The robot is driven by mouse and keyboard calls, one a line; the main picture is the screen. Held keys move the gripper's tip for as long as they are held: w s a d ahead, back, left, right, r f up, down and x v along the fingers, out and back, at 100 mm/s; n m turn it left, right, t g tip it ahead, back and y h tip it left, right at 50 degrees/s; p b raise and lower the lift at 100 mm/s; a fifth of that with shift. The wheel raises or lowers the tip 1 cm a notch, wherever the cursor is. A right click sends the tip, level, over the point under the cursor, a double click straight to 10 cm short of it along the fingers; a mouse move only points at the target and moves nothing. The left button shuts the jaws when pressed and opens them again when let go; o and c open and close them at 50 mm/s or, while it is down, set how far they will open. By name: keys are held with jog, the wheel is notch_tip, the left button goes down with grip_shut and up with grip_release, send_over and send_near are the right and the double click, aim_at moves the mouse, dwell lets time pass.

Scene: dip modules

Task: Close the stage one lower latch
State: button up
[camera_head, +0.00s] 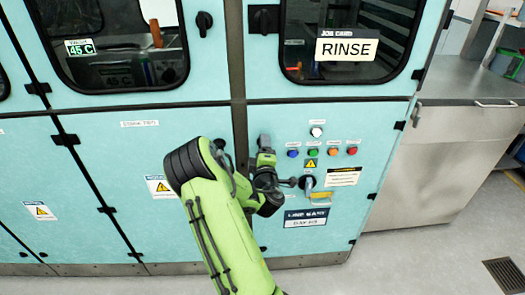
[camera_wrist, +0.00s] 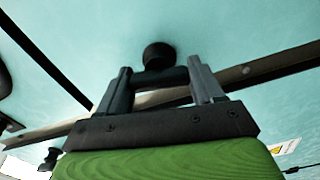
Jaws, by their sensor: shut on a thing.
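My gripper (camera_head: 264,143) is at the left edge of the right lower teal door, next to the dark upright post. In the wrist view its two grey fingers (camera_wrist: 162,84) close on the black handle bar of a latch (camera_wrist: 158,55). The latch's round hub lies just beyond the fingers, against the teal panel. In the head view the gripper largely hides this latch, so its angle is hard to tell there. Nothing in view shows a stage number for it.
Two black latches, left (camera_head: 204,22) and right (camera_head: 262,20), sit on the upper doors. A RINSE sign (camera_head: 346,50) hangs above. A steel cabinet (camera_head: 430,160) stands at right, with open floor before it.

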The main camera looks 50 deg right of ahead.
jog(key=shift+f+n, duration=0.1)
jog(key=shift+n, duration=1)
jog(key=o, duration=1)
jog(key=shift+c, duration=0.2)
jog(key=shift+w, duration=0.1)
